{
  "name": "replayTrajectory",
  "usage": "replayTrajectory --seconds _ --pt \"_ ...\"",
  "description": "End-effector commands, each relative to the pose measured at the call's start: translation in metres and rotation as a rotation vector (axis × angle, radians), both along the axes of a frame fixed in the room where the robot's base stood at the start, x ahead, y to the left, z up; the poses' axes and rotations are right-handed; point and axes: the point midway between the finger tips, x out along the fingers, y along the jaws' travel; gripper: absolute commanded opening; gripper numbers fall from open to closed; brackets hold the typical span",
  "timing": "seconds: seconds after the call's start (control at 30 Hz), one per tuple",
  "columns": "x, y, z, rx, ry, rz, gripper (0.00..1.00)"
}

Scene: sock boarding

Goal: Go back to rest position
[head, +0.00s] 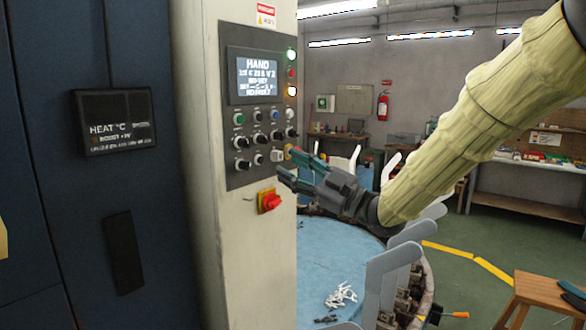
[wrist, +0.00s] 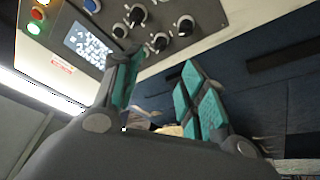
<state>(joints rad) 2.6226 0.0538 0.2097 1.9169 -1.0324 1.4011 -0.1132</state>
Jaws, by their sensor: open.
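My gripper (head: 285,166) is open in front of the machine's control panel (head: 236,172). Its fingers point toward the knobs at the panel's lower right, and nothing is clearly held. In the wrist view my gripper (wrist: 158,82) shows two teal-padded fingers spread apart, with the panel (wrist: 112,22) tilted behind them. I cannot tell whether a fingertip touches a knob. The panel carries a lit screen (head: 254,77), several knobs, and green, red and white lights. My arm reaches in from the upper right in a pale quilted sleeve.
A red and yellow switch (head: 269,201) sits just below my gripper. A round blue table (head: 322,262) lies below, with white pieces (head: 341,296) on it and grey upright boards (head: 390,268) around its rim. A wooden stool (head: 545,296) stands at the lower right. Green floor (head: 470,243) is open beyond.

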Motion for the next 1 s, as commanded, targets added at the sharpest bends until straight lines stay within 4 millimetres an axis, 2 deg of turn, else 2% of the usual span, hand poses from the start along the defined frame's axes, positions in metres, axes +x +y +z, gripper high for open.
replayTrajectory --seconds 0.17,0.27,0.47,0.63,0.87,1.0 --pt "0.004 -0.002 -0.012 0.000 0.026 -0.014 0.42" --pt "0.011 -0.008 -0.041 -0.003 0.088 -0.047 0.42" --pt "0.026 -0.027 -0.126 -0.012 0.275 -0.149 0.42" --pt "0.029 -0.046 -0.202 -0.026 0.439 -0.240 0.42" --pt "0.017 -0.074 -0.304 -0.057 0.656 -0.358 0.42" --pt "0.001 -0.092 -0.364 -0.078 0.787 -0.430 0.42"
